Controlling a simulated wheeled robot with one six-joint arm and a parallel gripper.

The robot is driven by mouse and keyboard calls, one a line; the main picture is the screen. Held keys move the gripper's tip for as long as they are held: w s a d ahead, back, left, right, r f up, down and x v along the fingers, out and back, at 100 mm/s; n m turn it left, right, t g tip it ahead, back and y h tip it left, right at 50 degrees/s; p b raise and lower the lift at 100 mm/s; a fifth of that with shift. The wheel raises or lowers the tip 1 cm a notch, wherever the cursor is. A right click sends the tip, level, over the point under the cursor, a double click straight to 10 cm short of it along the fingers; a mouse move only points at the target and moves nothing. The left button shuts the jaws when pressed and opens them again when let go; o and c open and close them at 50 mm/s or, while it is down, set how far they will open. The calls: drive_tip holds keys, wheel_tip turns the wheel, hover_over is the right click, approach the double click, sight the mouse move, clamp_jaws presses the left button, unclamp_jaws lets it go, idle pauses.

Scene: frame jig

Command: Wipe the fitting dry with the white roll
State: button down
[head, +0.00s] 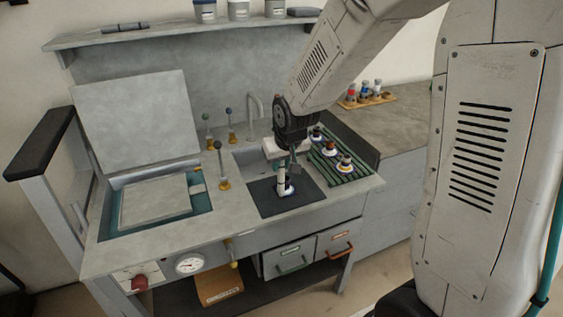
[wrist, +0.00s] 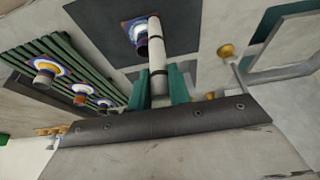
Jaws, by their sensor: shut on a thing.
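My gripper (head: 284,162) is shut on the white roll (wrist: 155,45), which has dark bands and lies between the teal fingers in the wrist view. In the head view the roll (head: 281,178) points down towards the dark mat. The fitting (wrist: 138,32), a dark stub with a white, blue and orange ring, sits on the mat (wrist: 100,14). The roll's far end overlaps the fitting's right side in the wrist view. I cannot tell whether they touch. In the head view the fitting (head: 287,190) is partly hidden by the roll.
A green slatted rack (head: 350,178) with three similar ringed fittings stands right of the mat. Levers (head: 221,165) and a tap (head: 254,112) rise behind and to the left. An open-lidded bay (head: 115,222) is at the left. A small bottle rack (head: 368,100) is at the back right.

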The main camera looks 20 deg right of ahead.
drive_tip(key=shift+f, duration=0.35)
drive_tip(key=shift+w, duration=0.1)
drive_tip(key=shift+w, duration=2.3)
drive_tip(key=shift+s, duration=2.6)
drive_tip(key=shift+w, duration=0.1)
drive_tip(key=w, duration=0.5)
drive_tip(key=shift+s, duration=0.1)
